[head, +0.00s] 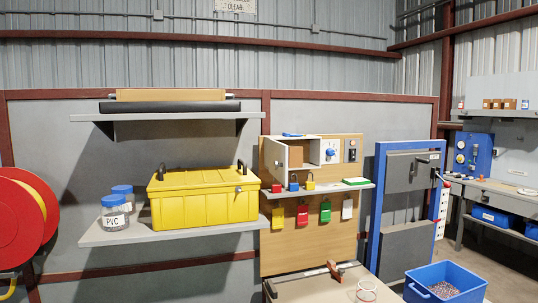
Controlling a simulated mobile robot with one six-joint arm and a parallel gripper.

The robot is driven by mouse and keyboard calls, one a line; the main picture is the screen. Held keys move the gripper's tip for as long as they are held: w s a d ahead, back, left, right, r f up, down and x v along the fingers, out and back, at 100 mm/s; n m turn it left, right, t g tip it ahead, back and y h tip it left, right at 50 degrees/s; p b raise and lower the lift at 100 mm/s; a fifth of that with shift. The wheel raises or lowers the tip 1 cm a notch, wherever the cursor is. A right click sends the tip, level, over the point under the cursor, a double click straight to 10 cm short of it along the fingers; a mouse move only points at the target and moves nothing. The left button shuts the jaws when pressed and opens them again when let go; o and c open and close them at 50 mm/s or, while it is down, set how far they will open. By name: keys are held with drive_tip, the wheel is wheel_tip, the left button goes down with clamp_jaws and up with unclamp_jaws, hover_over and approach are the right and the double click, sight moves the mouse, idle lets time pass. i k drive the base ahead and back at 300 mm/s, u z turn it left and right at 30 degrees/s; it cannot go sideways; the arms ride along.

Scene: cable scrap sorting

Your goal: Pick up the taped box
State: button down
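No box with clearly visible tape can be made out in the head view. A brown box-like thing (293,158) sits inside the open pale cubby (312,152) on the small shelf at the wooden board; whether it is taped is too small to tell. Small brown boxes (498,104) stand on the far right shelf, also too small to show tape. A long tan box or board (170,95) lies on the top left shelf above a dark roll. My gripper is not in view.
A yellow toolbox (203,197) and blue-lidded jars (115,213) fill the left shelf. Padlocks (310,186) stand before the cubby; coloured tags (302,214) hang below. A red reel (20,218) is far left. A blue bin (445,284) stands on the floor at right.

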sight(295, 151)
drive_tip(key=i, duration=0.3)
drive_tip(key=z, duration=0.05)
drive_tip(key=k, duration=1.3)
drive_tip(key=z, duration=0.4)
drive_tip(key=i, duration=0.7)
drive_tip(key=z, duration=0.6)
drive_tip(key=i, duration=0.85)
drive_tip(key=u, duration=0.5)
drive_tip(key=i, duration=0.7)
drive_tip(key=u, duration=0.65)
